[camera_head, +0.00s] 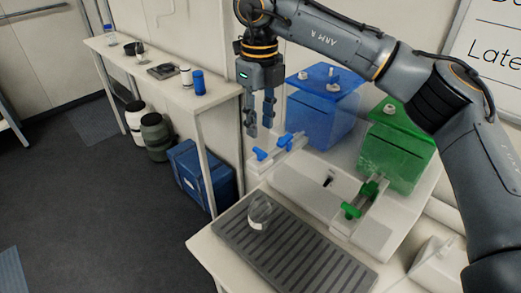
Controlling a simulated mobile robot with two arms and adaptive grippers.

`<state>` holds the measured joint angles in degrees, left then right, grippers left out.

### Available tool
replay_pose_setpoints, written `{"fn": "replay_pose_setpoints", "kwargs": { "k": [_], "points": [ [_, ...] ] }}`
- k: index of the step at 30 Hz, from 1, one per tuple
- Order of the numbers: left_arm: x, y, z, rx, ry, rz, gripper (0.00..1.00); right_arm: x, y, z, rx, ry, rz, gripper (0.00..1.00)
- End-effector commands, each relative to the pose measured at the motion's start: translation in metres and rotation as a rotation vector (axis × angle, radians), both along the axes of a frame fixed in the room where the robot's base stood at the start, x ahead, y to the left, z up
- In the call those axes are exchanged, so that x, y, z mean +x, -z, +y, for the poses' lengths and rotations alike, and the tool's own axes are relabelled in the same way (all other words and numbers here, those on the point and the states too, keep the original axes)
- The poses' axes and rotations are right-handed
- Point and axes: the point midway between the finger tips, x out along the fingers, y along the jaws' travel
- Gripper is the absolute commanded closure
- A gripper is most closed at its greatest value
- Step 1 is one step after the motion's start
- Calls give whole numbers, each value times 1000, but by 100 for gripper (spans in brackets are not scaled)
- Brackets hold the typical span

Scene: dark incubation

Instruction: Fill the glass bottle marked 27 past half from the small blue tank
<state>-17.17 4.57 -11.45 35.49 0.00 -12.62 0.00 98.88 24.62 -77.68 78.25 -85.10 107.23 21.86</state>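A small clear glass bottle (260,212) stands on the grey ribbed drip tray (305,252) near the tray's far left end. I cannot read a number on it. The blue tank (322,112) stands behind the sink unit and has a blue tap (271,148) at its front left. My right gripper (260,127) points down beside the blue tank, above the blue tap and apart from it. Its two fingers show a gap with nothing between them. My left gripper is out of view.
A green tank (396,148) with green taps (359,199) stands to the right. A white sink basin (318,184) lies between the taps. A narrow shelf table (165,75) at left carries bottles and dishes. A blue crate (203,176) and drums stand below it.

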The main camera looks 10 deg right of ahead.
Motion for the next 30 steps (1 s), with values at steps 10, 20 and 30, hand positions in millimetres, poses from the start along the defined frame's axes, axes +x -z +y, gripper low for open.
{"fn": "replay_pose_setpoints", "kwargs": {
  "k": [10,20,30],
  "points": [
    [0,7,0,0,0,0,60,0,10,0,-1,-2,1,68],
    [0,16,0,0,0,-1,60,0,23,0,-1,-2,1,68],
    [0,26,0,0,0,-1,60,0,37,0,0,-2,0,68]
  ]
}}
